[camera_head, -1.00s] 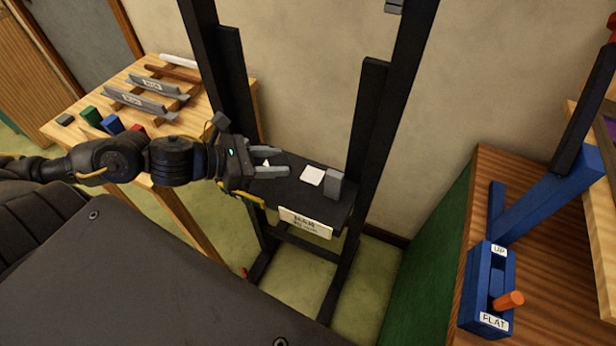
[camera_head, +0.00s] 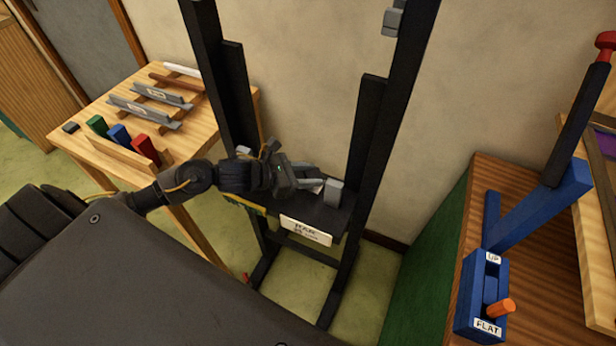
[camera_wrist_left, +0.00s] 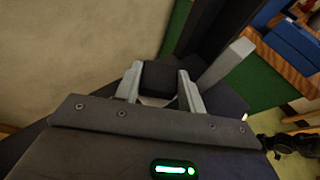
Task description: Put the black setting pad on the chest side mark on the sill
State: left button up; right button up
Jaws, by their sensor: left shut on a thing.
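My left gripper (camera_head: 316,182) is over the black sill (camera_head: 330,222), just left of a grey block (camera_head: 334,192). In the left wrist view my left gripper (camera_wrist_left: 161,85) is shut on the black setting pad (camera_wrist_left: 160,77), a small dark block between its two grey fingers. A white square mark on the sill (camera_wrist_left: 153,101) shows under the pad and fingers; in the head view the gripper mostly covers it. I cannot tell whether the pad touches the sill. A dark machine-like shape at the right edge of the left wrist view may be my right arm.
Black uprights (camera_head: 367,130) flank the sill, with a white label (camera_head: 306,230) on its front. A wooden table (camera_head: 85,145) at left holds grey bars and coloured blocks. A blue lever stand (camera_head: 482,295) is at right.

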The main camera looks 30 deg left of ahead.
pick_arm(q)
jog(key=shift+f, duration=0.9)
pick_arm(e)
jog(key=shift+r, duration=0.5)
pick_arm(q)
jog(key=shift+f, duration=0.15)
jog(key=o, duration=1)
jog(key=shift+c, duration=0.2)
pick_arm(e)
jog(key=shift+f, duration=0.1)
